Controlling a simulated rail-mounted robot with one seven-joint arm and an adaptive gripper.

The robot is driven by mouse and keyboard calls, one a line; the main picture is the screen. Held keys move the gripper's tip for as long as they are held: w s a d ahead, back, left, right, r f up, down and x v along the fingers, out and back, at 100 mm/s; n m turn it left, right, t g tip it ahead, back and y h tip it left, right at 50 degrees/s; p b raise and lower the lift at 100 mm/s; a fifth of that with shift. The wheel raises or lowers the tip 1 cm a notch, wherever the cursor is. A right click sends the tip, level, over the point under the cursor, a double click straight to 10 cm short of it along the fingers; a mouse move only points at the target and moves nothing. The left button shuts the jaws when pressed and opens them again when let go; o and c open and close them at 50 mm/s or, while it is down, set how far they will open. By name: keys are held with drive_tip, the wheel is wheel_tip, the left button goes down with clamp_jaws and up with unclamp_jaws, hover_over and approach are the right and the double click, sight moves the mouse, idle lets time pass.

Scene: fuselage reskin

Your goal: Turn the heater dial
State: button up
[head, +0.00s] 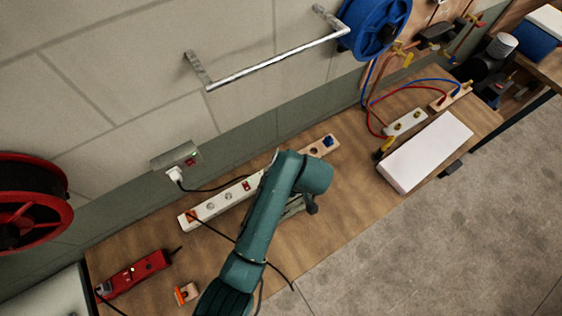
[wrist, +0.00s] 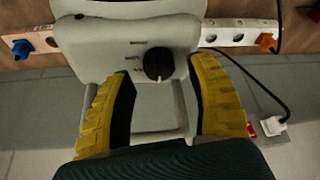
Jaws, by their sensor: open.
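The heater (wrist: 110,40) is a pale grey box that fills the upper middle of the wrist view. Its black round dial (wrist: 158,63) has a light pointer mark and small printed labels around it. My gripper (wrist: 154,78) is open, with one yellow ridged finger on each side of the dial. The dial lies between the fingers in the picture, with visible gaps on both sides. I cannot tell how far the fingertips are from the heater's face. In the head view my teal arm hides most of the heater and the gripper.
A white power strip (head: 211,205) runs along the wooden bench behind my arm, with an orange plug (wrist: 266,42) and a blue plug (wrist: 22,49). A cord links it to a wall outlet (head: 176,158). A red tool (head: 133,275) lies left; a white box (head: 427,151) lies right.

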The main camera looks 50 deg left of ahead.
drive_tip(key=v, duration=1)
drive_tip(key=shift+r, duration=0.1)
drive_tip(key=w+d+r+m+t+h+p, duration=0.1)
drive_tip(key=w+d+r+m+t, duration=0.45)
drive_tip(key=d+r, duration=0.45)
drive_tip(key=w+d+r+m+t, duration=0.4)
drive_tip(key=w+d+r+t, duration=0.3)
drive_tip(key=d+r, duration=0.3)
drive_tip(key=s+d+r+m+t+h, duration=0.1)
drive_tip(key=s+d+r+m+t, duration=0.1)
drive_tip(key=r, duration=0.6)
drive_tip(key=s+d+r+m+t+h, duration=0.2)
drive_tip(key=s+r+m+t, duration=0.2)
drive_tip(key=r, duration=0.3)
drive_tip(key=s+d+r+m+t+h, duration=0.1)
drive_tip(key=s+d+r+m+t, duration=0.1)
drive_tip(key=r, duration=0.6)
drive_tip(key=shift+s+d+r+m+t, duration=0.3)
drive_tip(key=shift+s+m+t, duration=0.45)
drive_tip(key=shift+m+t, duration=0.5)
